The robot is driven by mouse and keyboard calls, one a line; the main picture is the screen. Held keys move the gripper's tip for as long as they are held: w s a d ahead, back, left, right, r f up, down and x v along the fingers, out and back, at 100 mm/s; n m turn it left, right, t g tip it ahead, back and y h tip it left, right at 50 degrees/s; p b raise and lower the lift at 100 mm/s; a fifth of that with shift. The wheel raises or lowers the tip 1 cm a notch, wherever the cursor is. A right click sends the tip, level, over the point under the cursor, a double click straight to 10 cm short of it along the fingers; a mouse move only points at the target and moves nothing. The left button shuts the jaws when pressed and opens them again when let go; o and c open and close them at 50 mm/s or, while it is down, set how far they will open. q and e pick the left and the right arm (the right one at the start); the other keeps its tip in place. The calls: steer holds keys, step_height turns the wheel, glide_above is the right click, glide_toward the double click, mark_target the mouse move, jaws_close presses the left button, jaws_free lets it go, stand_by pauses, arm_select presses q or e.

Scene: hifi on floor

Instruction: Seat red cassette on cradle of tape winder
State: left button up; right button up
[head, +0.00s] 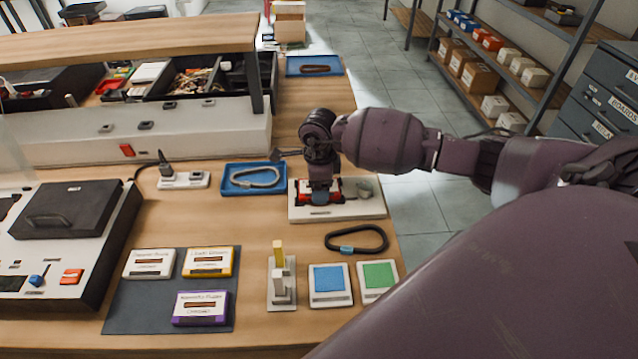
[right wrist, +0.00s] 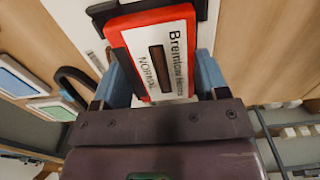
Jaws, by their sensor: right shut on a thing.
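The red cassette (right wrist: 158,58) has a white label and a dark window. It sits between the blue fingertips of my right gripper (right wrist: 163,82), which is shut on it. In the head view my right gripper (head: 319,188) points down over the white tape winder (head: 352,210), and the red cassette (head: 304,194) shows at its fingertips, at the left part of the winder. The cradle is hidden under the cassette and gripper, so I cannot tell whether the cassette rests in it. My left gripper is not in view.
A blue tray (head: 228,188) with a grey loop lies left of the winder. A black loop (head: 357,250), blue pad (head: 329,284) and green pad (head: 379,276) lie in front. Several cassettes lie on a dark mat (head: 135,315). A tape deck (head: 60,255) stands left.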

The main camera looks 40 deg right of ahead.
steer(key=o, duration=0.9)
steer(key=shift+o, duration=0.5)
step_height(320, 180, up, 17)
steer(key=p, duration=0.3)
stand_by(0.6)
steer(key=shift+f, duration=0.1)
stand_by(0.6)
